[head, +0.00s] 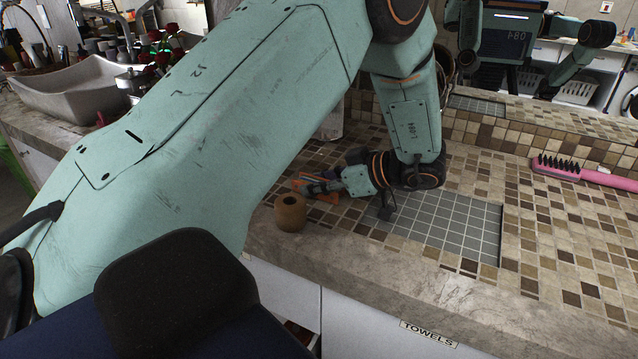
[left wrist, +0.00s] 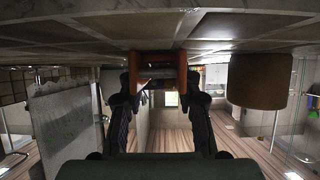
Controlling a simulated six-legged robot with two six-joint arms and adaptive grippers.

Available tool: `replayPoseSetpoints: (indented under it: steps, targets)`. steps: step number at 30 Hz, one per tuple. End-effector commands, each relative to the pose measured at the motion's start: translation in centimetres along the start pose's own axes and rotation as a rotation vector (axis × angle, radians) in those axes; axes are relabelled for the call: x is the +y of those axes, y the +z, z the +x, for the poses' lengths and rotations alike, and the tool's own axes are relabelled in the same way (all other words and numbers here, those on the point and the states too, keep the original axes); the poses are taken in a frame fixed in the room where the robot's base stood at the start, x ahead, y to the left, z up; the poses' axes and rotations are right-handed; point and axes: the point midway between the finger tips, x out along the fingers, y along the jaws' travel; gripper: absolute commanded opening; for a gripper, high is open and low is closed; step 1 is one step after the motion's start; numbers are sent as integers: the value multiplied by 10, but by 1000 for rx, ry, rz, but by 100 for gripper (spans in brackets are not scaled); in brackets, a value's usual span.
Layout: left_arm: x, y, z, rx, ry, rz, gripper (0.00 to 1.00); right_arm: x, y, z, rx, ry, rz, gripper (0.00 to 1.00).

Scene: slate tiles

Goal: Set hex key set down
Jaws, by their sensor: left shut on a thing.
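The hex key set (head: 328,195), orange and dark, is at the tiled counter left of the grey square-tile patch (head: 452,225). My left gripper (head: 318,187) reaches down from above with its wrist lying low over the counter and is shut on the set. In the left wrist view, which is upside down, the orange hex key set (left wrist: 158,72) sits between the two dark fingers (left wrist: 158,84), right by the counter surface. I cannot tell whether it touches the tiles. My right gripper is not directly in view.
A brown cylinder with a hole on top (head: 290,212) stands close beside the left gripper, near the counter's front edge; it also shows in the left wrist view (left wrist: 258,92). A pink brush (head: 590,174) lies at the far right. The grey patch is bare. A mirror lines the back.

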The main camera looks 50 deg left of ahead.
Motion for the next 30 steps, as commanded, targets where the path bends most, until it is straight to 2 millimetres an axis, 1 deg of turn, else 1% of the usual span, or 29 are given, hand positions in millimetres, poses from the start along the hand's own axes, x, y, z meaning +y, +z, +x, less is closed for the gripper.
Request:
replayPoseSetpoints:
  steps: [5, 6, 13, 14, 23, 26, 30]
  targets:
    - [1, 0, 0, 1, -1, 0, 0, 0, 0, -1, 0, 0, 0, 40]
    - [0, 1, 1, 0, -1, 0, 35, 0, 0, -1, 0, 0, 0, 40]
    - [0, 1, 1, 0, -1, 0, 54, 0, 0, -1, 0, 0, 0, 40]
    - [0, 1, 1, 0, -1, 0, 56, 0, 0, -1, 0, 0, 0, 40]
    - [0, -1, 0, 0, 0, 0, 56, 0, 0, -1, 0, 0, 0, 40]
    - [1, -2, -9, 2, 2, 0, 56, 0, 0, -3, 0, 0, 0, 40]
    - [2, -3, -34, 4, 5, -1, 56, 0, 0, -8, 0, 0, 0, 40]
